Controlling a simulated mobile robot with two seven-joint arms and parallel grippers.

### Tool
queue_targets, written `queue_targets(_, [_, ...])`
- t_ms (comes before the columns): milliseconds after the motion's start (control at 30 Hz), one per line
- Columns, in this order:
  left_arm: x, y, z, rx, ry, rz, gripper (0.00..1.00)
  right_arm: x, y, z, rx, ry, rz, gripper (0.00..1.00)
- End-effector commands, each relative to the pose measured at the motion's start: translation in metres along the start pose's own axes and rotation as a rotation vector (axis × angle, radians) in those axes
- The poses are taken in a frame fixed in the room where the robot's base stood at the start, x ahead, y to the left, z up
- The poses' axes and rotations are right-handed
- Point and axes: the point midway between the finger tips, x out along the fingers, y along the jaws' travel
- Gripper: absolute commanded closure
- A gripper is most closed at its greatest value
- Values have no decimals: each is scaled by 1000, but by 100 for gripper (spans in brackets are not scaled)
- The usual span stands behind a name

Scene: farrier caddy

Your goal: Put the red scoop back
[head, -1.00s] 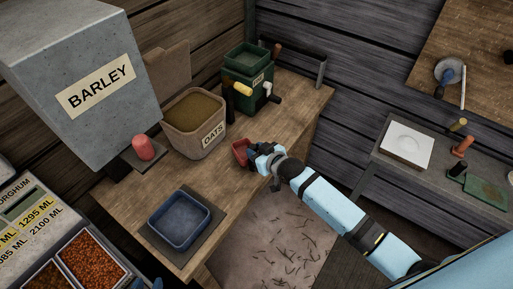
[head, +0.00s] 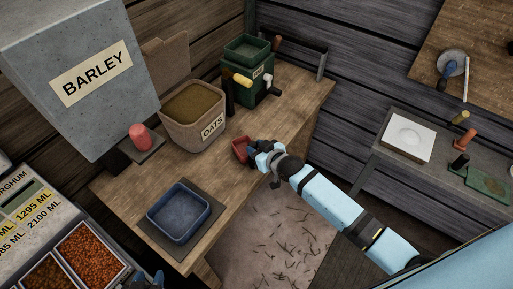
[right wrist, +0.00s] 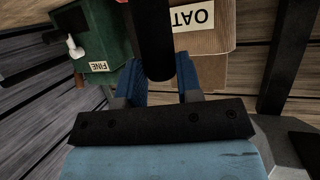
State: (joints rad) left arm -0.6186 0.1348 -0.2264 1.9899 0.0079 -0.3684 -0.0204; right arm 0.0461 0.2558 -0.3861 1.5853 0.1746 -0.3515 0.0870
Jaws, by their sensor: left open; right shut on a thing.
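The red scoop (head: 241,149) is at my right gripper (head: 256,149), over the front edge of the wooden bench by the oats bin (head: 193,132). In the right wrist view, a black handle (right wrist: 153,40) stands between the blue fingers of my right gripper (right wrist: 161,75), which is shut on it. The scoop's red bowl does not show in that view. My left gripper (head: 146,280) is only partly in view at the bottom edge of the head view. It is open and away from the scoop.
A blue tray (head: 179,228) sits on a dark mat on the bench (head: 228,190). A red cylinder (head: 140,137) stands under the barley hopper (head: 93,77). Bare bench lies right of the bin.

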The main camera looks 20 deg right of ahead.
Motion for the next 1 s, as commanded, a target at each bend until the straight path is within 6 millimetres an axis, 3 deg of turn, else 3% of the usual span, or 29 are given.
queue_targets(367, [2, -1, 4, 0, -1, -1, 57, 2, 0, 5, 0, 2, 0, 100])
queue_targets(400, [2, -1, 3, 0, -2, -1, 57, 2, 0, 4, 0, 2, 0, 58])
queue_targets(500, [2, -1, 4, 0, -2, -2, 57, 2, 0, 4, 0, 1, 0, 38])
queue_targets(1000, [2, 0, 4, 0, -4, 1, 57, -2, 0, 6, 0, 0, 0, 38])
